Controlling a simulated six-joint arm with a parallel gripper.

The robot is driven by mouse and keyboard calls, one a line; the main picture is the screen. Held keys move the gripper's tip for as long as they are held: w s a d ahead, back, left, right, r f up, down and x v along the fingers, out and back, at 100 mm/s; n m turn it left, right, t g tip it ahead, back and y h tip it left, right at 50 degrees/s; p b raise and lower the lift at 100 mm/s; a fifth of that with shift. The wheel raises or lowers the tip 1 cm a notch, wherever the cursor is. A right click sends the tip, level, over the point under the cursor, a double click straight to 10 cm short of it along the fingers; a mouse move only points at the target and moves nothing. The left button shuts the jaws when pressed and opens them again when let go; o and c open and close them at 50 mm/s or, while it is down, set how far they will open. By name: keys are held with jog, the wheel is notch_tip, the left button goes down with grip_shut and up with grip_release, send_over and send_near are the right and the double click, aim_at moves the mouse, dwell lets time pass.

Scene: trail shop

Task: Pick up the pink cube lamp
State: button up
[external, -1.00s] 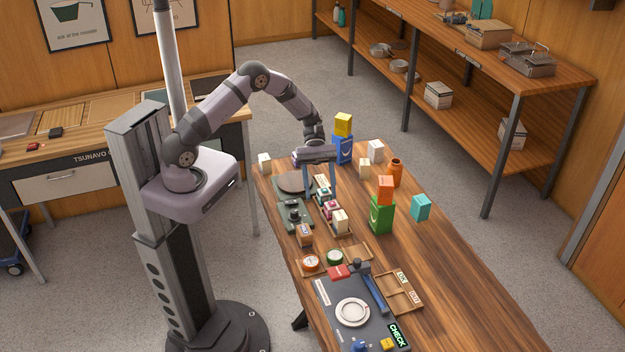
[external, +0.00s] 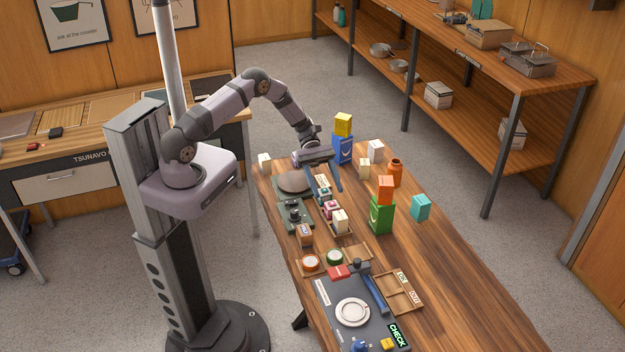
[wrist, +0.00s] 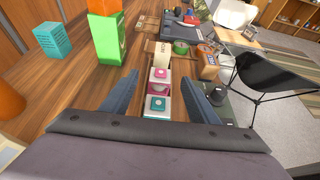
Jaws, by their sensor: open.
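My gripper (external: 327,181) is open and empty, tilted above the teal-button end of the row. In the wrist view its fingers (wrist: 162,78) lie either side of the row, apart from the cubes.
A green box with an orange block (external: 382,213) on it, a teal box (external: 420,207) and an orange jar (external: 395,173) stand to the right. A dark green device (external: 294,214) is close on the left. The table's right front is clear.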

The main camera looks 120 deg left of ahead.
aim_at(331, 202)
jog(key=shift+p+x, duration=1.05)
jog(key=shift+x, duration=1.25)
jog(key=shift+s+f, duration=0.1)
jog(key=shift+f, duration=0.05)
jog(key=c, duration=1.2)
